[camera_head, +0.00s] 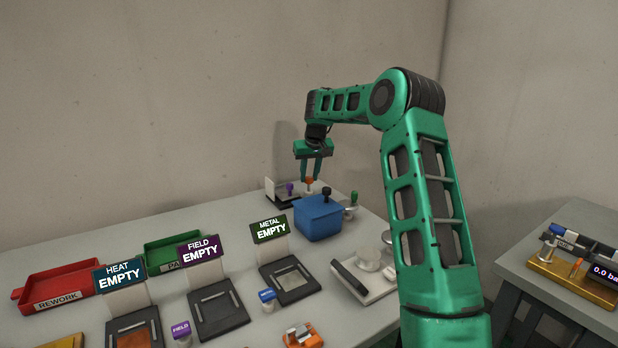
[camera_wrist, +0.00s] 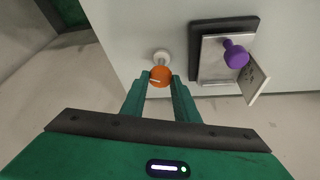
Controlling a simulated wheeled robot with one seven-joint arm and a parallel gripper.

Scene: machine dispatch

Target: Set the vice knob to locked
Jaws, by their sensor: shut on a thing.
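My gripper (camera_head: 310,178) points down at the far end of the bench. Its fingers (camera_wrist: 160,80) are shut on an orange knob (camera_wrist: 160,76), one on each side. The knob has a pale mark on its face and a round white part beside it. In the head view the orange knob (camera_head: 308,184) shows just below the fingertips. I see no readable lock marking at the knob. Which knob belongs to the vice is not labelled in view.
Beside the orange knob is a dark-framed metal plate (camera_wrist: 212,70) with a purple knob (camera_wrist: 236,54). A blue box (camera_head: 318,220) with a black knob (camera_head: 326,193) and a green-knobbed item (camera_head: 353,199) stand close by. Labelled stations and trays (camera_head: 60,283) fill the bench's left.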

